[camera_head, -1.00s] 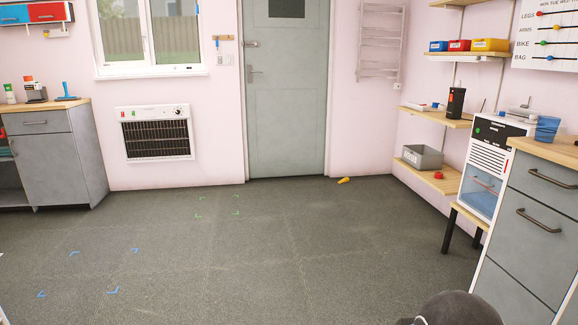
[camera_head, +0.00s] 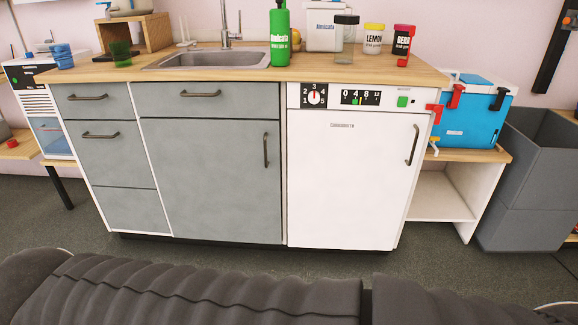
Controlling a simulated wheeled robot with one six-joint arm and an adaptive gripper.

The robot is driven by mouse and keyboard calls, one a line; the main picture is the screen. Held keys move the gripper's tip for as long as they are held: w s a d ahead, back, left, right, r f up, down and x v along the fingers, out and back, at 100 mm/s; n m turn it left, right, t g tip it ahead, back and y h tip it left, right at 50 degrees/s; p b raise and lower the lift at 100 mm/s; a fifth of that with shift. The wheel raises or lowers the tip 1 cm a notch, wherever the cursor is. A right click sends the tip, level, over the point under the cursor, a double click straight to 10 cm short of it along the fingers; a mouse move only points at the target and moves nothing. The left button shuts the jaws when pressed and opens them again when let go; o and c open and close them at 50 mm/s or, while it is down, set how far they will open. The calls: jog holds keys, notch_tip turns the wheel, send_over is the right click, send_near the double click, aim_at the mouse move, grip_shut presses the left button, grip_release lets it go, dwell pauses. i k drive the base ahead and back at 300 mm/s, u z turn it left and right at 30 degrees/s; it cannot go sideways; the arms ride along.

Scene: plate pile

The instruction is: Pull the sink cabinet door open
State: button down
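The sink cabinet door (camera_head: 208,185) is a grey panel below the sink (camera_head: 205,61), under a shallow grey drawer front (camera_head: 205,100). It looks shut, flush with the cabinet front. Its dark vertical bar handle (camera_head: 266,150) is near the upper right edge, beside the white appliance. My arm's dark ribbed sleeve crosses the bottom of the view, well in front of the cabinet. My gripper is not in view.
A white dishwasher-like appliance (camera_head: 350,180) stands right of the door, and grey drawers (camera_head: 108,150) stand left. A blue cooler (camera_head: 475,118) and grey bins (camera_head: 532,180) are farther right. A strip of floor (camera_head: 210,254) before the cabinet is clear.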

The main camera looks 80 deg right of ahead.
aim_at(218, 179)
jog(key=k, duration=0.95)
jog(key=z, duration=0.8)
jog(key=i, duration=0.75)
jog(key=z, duration=0.25)
